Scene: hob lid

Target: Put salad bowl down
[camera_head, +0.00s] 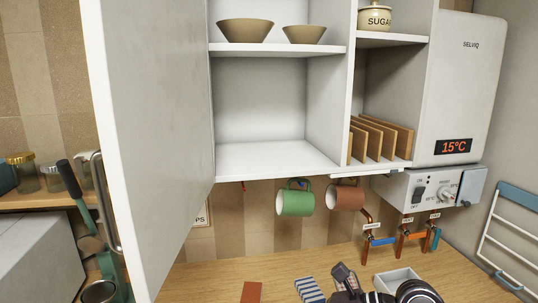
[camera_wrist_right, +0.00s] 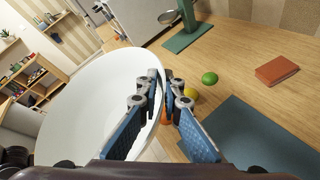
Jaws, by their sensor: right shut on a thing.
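The salad bowl (camera_wrist_right: 92,108) is large, white and round. It fills the left half of the right wrist view, tilted in that picture. My right gripper (camera_wrist_right: 161,82) is shut on its rim, with one finger on each side of the wall. The bowl's far side and base are partly hidden by the frame edge and my gripper. In the head view the bowl does not show; only dark parts of my right arm show at the bottom edge. My left gripper is in neither view.
The open cabinet has an empty lower shelf (camera_head: 270,160); two beige bowls (camera_head: 245,30) stand above it. Wooden boards (camera_head: 380,138) fill the right compartment. Green and brown mugs (camera_head: 295,203) hang below. The worktop holds a red-brown block (camera_wrist_right: 277,70), a green fruit (camera_wrist_right: 209,78) and a dark mat (camera_wrist_right: 255,138).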

